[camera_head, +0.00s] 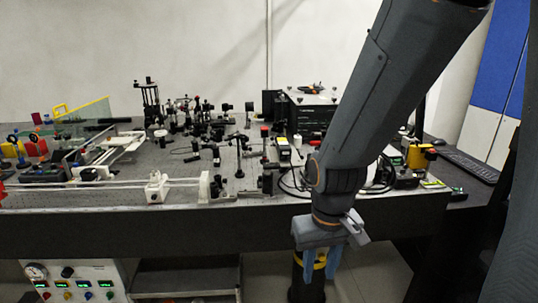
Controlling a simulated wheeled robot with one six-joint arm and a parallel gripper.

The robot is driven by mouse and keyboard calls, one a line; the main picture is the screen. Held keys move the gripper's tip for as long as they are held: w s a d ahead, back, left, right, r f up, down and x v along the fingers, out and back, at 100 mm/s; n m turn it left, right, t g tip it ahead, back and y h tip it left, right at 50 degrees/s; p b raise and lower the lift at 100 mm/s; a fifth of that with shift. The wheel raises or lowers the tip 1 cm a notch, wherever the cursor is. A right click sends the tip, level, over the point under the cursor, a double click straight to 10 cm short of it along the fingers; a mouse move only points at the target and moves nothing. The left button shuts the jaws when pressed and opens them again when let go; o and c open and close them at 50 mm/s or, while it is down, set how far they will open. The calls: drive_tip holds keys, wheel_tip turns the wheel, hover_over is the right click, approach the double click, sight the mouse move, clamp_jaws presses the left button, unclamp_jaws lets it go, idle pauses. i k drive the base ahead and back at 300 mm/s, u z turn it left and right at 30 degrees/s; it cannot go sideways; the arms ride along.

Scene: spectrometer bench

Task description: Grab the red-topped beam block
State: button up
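A small dark post with a red top (264,132), which looks like the red-topped beam block, stands upright near the front right of the optical table, left of my arm. My gripper (321,263) points down in front of the table's front edge, below the level of the tabletop and to the right of the post. Its two blue-grey fingers are apart, with nothing seen between them. The gripper is not touching the post.
The optical table (120,196) is crowded with mounts and posts. A long rail with a white block (157,187) runs along its front left. Black cables loop beside my arm. A keyboard (470,166) lies at the right. A control box (75,282) stands below.

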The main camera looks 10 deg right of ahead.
sight(264, 129)
drive_tip(key=k, duration=1.1)
drive_tip(key=z, duration=0.55)
drive_tip(key=i, duration=0.55)
drive_tip(key=z, duration=0.6)
drive_tip(key=i, duration=0.65)
drive_tip(key=u, duration=0.8)
drive_tip(key=i, duration=0.55)
drive_tip(key=u, duration=0.55)
